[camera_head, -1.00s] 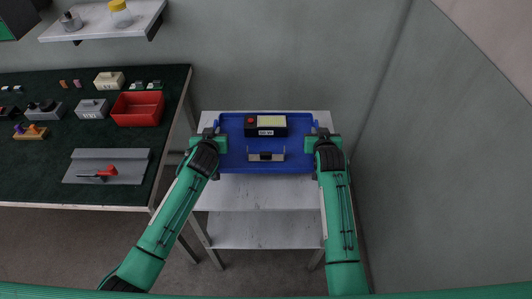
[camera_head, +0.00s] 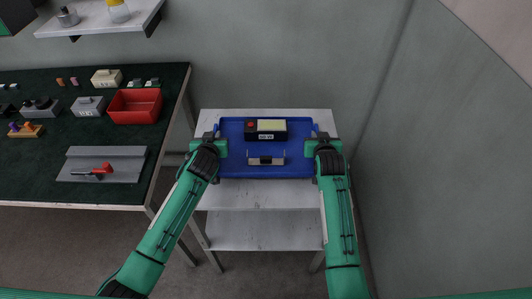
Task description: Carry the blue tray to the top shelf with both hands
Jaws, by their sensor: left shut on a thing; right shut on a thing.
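The blue tray (camera_head: 232,171) is at the top of a white shelf unit (camera_head: 265,195), over its top shelf; I cannot tell whether it touches the shelf. A dark box (camera_head: 265,130) with a pale yellow top and a red button sits in the tray. A small grey bracket-like part (camera_head: 266,160) lies in front of it. My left gripper (camera_head: 217,146) is shut on the tray's left side. My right gripper (camera_head: 317,147) is shut on its right side. The fingertips are partly hidden by the wrists.
A dark green workbench (camera_head: 60,175) stands on the left with a red bin (camera_head: 135,106), a grey plate (camera_head: 102,165) and several small parts. A white wall shelf (camera_head: 100,22) hangs above it. A grey wall (camera_head: 440,170) is close on the right.

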